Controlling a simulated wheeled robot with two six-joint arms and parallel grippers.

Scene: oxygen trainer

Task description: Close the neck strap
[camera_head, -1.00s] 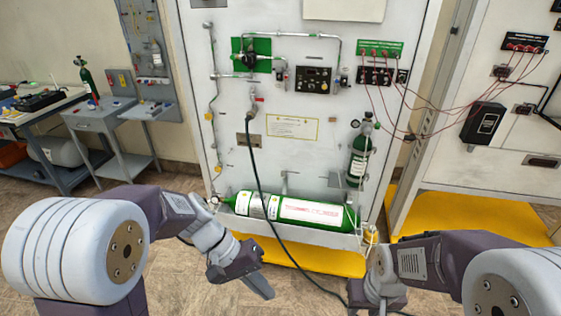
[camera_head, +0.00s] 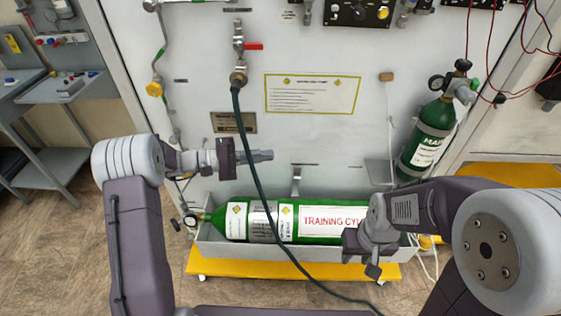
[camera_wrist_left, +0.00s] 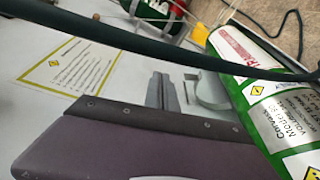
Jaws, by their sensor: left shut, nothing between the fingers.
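A grey metal bracket (camera_head: 296,180) stands out from the white panel above the large green training cylinder (camera_head: 330,222); I cannot tell surely whether it is the neck strap. In the left wrist view, a grey curved bracket (camera_wrist_left: 210,92) shows beside the cylinder (camera_wrist_left: 285,118). My left gripper (camera_head: 268,155) is shut and empty, up and left of the bracket and apart from it in the head view. Its fingers (camera_wrist_left: 165,90) point toward the panel. My right gripper (camera_head: 374,270) hangs low before the cylinder's right end; its jaws are too small to read.
A dark hose (camera_head: 250,165) runs from a red-handled valve (camera_head: 250,46) down across the cylinder, close to my left gripper. A smaller green cylinder (camera_head: 424,140) leans at the right. The cylinder lies in a grey tray (camera_head: 255,252) above a yellow base (camera_head: 230,269).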

